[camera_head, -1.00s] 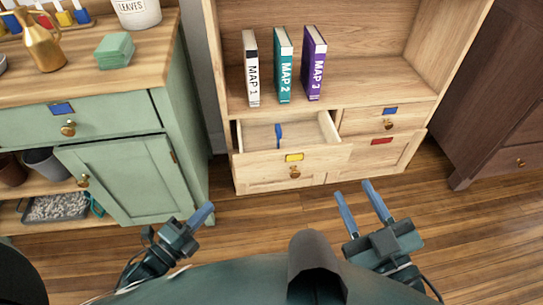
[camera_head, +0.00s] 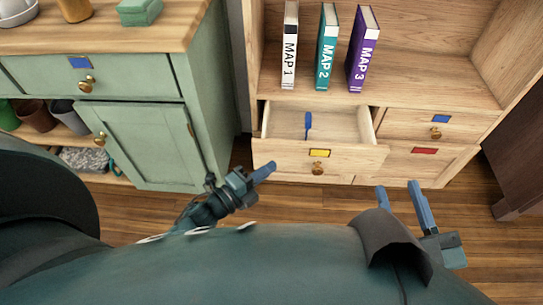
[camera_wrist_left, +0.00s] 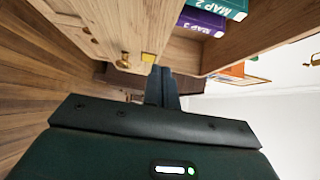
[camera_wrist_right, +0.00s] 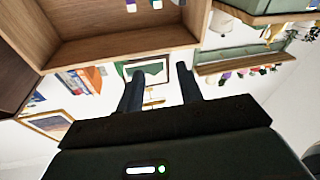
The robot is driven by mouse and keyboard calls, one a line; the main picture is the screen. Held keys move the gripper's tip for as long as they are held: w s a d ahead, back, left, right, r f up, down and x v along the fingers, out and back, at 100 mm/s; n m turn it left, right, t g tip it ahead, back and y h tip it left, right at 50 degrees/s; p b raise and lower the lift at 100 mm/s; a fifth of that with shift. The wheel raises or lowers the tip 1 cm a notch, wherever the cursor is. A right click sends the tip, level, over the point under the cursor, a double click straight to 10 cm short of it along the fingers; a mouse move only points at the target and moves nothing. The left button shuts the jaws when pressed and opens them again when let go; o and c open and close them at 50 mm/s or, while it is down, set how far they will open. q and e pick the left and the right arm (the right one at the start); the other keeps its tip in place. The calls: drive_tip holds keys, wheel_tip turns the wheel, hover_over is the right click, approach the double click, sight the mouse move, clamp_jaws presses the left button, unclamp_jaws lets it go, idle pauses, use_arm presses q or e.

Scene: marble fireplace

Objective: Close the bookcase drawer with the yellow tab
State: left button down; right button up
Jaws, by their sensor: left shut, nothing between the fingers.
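The bookcase drawer with the yellow tab (camera_head: 319,153) stands pulled out in the head view, with a brass knob (camera_head: 317,168) on its front. A small blue object (camera_head: 308,122) stands inside it. In the left wrist view the yellow tab (camera_wrist_left: 148,57) and the knob (camera_wrist_left: 122,61) show just beyond the fingers. My left gripper (camera_head: 264,172) is shut and empty, close to the left end of the drawer front; I cannot tell whether it touches. My right gripper (camera_head: 400,195) is open and empty, to the right of the drawer, in front of the red-tab front.
The bookcase also has a blue-tab drawer (camera_head: 435,119) and a red-tab front (camera_head: 424,151), both shut. Books (camera_head: 328,50) stand on the shelf above. A green cabinet (camera_head: 145,140) stands at the left. A dark cabinet (camera_head: 520,180) is at the right.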

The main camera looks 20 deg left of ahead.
sight(283, 146)
use_arm(q)
drive_tip(key=w, duration=0.2)
drive_tip(key=w+b, duration=0.1)
drive_tip(key=w, duration=0.1)
drive_tip(key=shift+w+a, duration=0.2)
drive_tip(key=shift+w, duration=0.25)
use_arm(e)
drive_tip(key=shift+a+r, duration=0.15)
drive_tip(key=shift+w, duration=0.1)
